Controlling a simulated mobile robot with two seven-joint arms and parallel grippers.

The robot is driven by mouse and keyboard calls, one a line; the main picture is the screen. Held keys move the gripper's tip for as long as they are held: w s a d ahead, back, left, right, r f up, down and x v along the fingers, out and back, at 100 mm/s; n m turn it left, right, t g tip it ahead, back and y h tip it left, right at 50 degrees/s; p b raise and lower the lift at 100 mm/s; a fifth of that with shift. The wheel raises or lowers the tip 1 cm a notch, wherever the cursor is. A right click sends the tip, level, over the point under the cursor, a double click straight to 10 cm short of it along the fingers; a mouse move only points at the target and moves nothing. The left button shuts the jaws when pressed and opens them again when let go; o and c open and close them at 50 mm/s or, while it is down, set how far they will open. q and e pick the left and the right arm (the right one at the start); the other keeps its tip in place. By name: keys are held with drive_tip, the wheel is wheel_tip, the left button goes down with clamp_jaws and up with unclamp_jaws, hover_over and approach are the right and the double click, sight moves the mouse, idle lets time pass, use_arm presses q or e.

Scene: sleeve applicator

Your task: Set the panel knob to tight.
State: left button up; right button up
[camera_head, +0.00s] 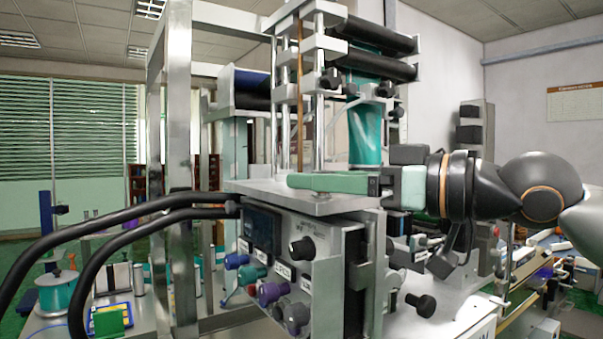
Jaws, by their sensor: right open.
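The machine's control panel (280,232) faces front left, below a flat metal plate. A black knob (302,249) sits on its upper right part, with small pale marks beside it too small to read. I cannot tell its setting. My right gripper (292,182) comes in from the right, with its green fingers pointing left at the height of the metal plate. It is open, above the black knob and apart from it, with nothing seen between the fingers. One finger largely hides the other. My left gripper is not in view.
Several coloured knobs, including a blue one (251,273) and a purple one (273,291), stick out along the panel's lower edge. A dark display (262,228) is left of the black knob. Black hoses (130,213) run in from the left. A metal post (181,150) stands left.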

sight(301, 196)
drive_tip(key=shift+x, duration=1.7)
clamp_jaws()
